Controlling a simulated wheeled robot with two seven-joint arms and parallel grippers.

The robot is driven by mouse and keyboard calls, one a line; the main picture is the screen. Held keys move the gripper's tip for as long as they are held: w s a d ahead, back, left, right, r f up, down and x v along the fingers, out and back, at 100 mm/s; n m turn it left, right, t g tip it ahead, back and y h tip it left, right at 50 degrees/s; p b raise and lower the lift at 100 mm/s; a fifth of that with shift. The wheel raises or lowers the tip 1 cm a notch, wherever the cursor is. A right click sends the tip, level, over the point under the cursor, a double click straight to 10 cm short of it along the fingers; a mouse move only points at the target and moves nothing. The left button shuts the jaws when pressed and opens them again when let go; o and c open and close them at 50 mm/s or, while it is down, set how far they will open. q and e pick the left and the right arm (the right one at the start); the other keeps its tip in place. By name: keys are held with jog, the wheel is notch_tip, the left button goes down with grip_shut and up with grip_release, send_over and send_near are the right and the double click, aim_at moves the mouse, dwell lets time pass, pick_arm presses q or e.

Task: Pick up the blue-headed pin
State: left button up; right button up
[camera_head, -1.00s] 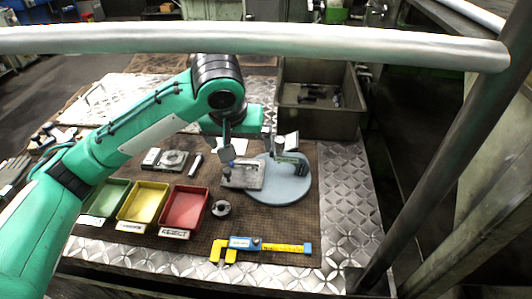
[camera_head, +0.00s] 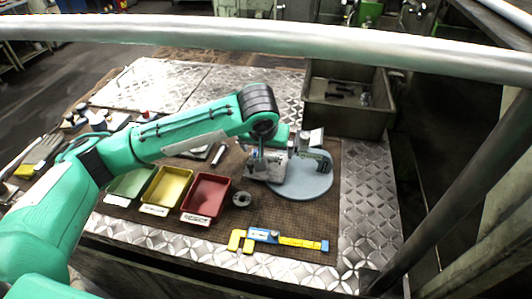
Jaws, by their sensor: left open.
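My left arm reaches in from the left, and its gripper (camera_head: 261,164) points down over a small metal block (camera_head: 276,172) beside the round pale-blue plate (camera_head: 308,184). The gripper is open, but its fingertips are small and partly lost against the block. The blue-headed pin cannot be made out in this view; the gripper and wrist cover the place around the block. My right gripper is not in view.
Green (camera_head: 130,184), yellow (camera_head: 166,186) and red (camera_head: 206,195) trays stand left of the block. A ring (camera_head: 241,198) and a yellow-blue caliper-like gauge (camera_head: 278,238) lie nearer. A grey bin (camera_head: 347,112) stands behind. A pale rail crosses the top.

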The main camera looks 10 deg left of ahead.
pick_arm(q)
jog(key=shift+x, duration=0.9)
jog(key=shift+c, duration=0.5)
jog(key=c, duration=1)
jog(key=shift+r, duration=0.1)
